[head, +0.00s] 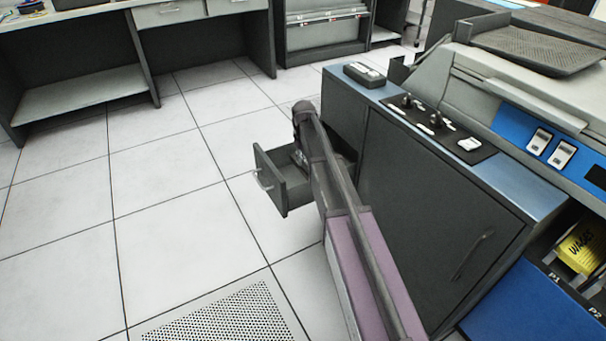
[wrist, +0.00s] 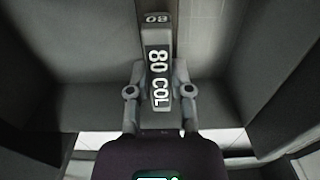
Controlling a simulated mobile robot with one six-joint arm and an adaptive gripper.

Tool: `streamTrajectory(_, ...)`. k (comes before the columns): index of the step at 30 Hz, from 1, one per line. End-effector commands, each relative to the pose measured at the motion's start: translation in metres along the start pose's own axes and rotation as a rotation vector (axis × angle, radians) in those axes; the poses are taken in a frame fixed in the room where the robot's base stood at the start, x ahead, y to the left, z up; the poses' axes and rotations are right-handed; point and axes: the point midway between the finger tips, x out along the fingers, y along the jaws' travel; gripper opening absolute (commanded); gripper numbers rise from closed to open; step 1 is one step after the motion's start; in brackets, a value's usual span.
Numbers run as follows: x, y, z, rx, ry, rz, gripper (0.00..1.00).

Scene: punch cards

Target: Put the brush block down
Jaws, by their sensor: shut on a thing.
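My gripper (wrist: 160,92) is shut on a grey block marked "80 COL" (wrist: 158,60), which I take to be the brush block; its fingers stand on both sides of it. The block is inside the open drawer (wrist: 85,85), between grey walls. I cannot tell whether it touches the drawer's floor. In the head view the drawer (head: 285,190) sticks out from the dark cabinet's left side. My arm reaches down into it, and my gripper (head: 298,157) is mostly hidden behind my wrist and the drawer front. The block cannot be made out there.
A small dark block (head: 365,74) lies on the cabinet's blue top (head: 345,88). The machine (head: 515,90) with switches stands to the right. A grey desk (head: 80,95) stands at the back left. The tiled floor (head: 170,220) left of the drawer is clear.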

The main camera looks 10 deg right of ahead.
Motion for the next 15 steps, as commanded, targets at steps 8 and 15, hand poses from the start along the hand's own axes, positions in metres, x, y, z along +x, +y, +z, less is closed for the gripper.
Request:
streamTrajectory(8, 0.0105, 0.0002, 0.0000, 0.000, 0.000, 0.000, 0.00)
streamTrajectory(15, 0.0098, 0.0003, 0.0001, 0.000, 0.000, 0.000, 0.00)
